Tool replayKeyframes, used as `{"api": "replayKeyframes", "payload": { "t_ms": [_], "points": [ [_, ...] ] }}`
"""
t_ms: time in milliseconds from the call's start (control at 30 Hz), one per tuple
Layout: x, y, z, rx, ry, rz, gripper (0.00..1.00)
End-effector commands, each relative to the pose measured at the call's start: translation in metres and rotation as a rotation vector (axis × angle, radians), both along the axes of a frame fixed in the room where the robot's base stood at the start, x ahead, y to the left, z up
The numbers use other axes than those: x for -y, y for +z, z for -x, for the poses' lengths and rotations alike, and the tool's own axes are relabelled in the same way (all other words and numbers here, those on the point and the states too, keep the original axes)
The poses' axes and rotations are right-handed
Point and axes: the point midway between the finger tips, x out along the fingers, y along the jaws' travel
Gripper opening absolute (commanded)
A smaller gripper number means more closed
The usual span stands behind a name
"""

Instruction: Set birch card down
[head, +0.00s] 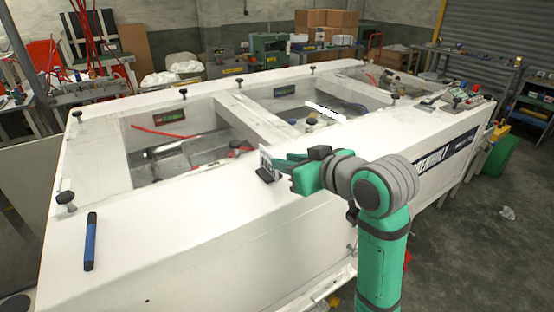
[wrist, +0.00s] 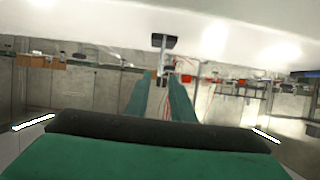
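A small white card with dark print (head: 266,160) stands on a black foot (head: 265,175) over the near part of the white bench top, slightly tilted in the head view. In the wrist view the two green fingers (wrist: 160,82) look apart, with the card in line with the gap. Whether the foot bears fully on the surface is hard to tell.
The white bench (head: 180,240) has recessed bays and several black knobs along its rims. A blue marker-like object (head: 90,241) lies at its front left. The surface between it and the card is clear. Cluttered workbenches and cardboard boxes (head: 326,22) stand behind.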

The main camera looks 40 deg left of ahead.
Motion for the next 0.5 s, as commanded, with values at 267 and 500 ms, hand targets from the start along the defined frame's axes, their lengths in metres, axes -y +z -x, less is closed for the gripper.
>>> {"api": "replayKeyframes", "payload": {
  "t_ms": [267, 500],
  "points": [
    [0.024, 0.010, 0.010, 0.000, 0.000, 0.001, 0.22],
    [0.026, 0.011, 0.011, -0.001, 0.000, 0.002, 0.22]
  ]
}}
